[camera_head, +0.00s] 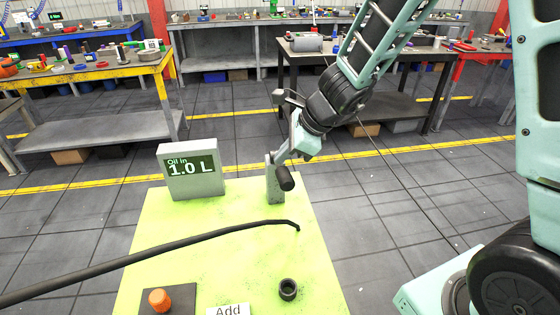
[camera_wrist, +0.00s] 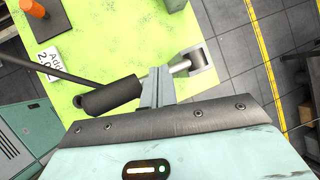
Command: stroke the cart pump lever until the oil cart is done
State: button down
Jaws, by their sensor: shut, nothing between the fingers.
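The pump lever, a metal rod with a black grip (camera_head: 285,178), sits on a grey post (camera_head: 275,188) at the back of the lime-green cart top (camera_head: 210,225). In the wrist view the grip (camera_wrist: 110,95) points left and its rod runs right to a bracket (camera_wrist: 198,60). My gripper (camera_head: 285,152) is shut and empty at the lever. In the wrist view its closed fingers (camera_wrist: 157,87) overlap the rod beside the grip; I cannot tell whether they touch. The cart's display (camera_head: 192,171) reads "Oil in 1.0 L".
A black hose (camera_head: 150,255) crosses the cart top from the left. An orange knob (camera_head: 159,300) on a dark plate, a black ring (camera_head: 288,289) and an "Add" card (camera_head: 228,310) are at the near edge. Workbenches (camera_head: 95,70) stand behind, past open floor.

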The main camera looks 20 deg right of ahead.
jog(key=shift+s+a+f+b, duration=0.1)
jog(key=shift+s+f+b, duration=0.15)
jog(key=shift+f+b, duration=0.5)
jog(key=shift+s+f+b, duration=0.25)
jog(key=shift+f+b, duration=0.4)
jog(key=shift+b, duration=0.2)
dwell(1.2)
jog(key=shift+r, duration=0.2)
jog(key=shift+w+r+p, duration=0.3)
jog(key=shift+r+p, duration=0.5)
jog(key=shift+p, duration=0.1)
jog(key=shift+w+r+p, duration=0.3)
jog(key=shift+r+p, duration=0.45)
jog(key=shift+p, duration=0.15)
jog(key=shift+w+r+p, duration=0.3)
jog(key=shift+r+p, duration=0.5)
jog(key=shift+p, duration=0.1)
jog(key=shift+r, duration=0.1)
jog(key=r+p, duration=0.1)
jog(key=w+r+p, duration=0.1)
jog(key=r+p, duration=0.2)
jog(key=p, duration=0.1)
jog(key=shift+w+d+r, duration=0.25)
jog(key=shift+w+d, duration=0.05)
dwell(1.4)
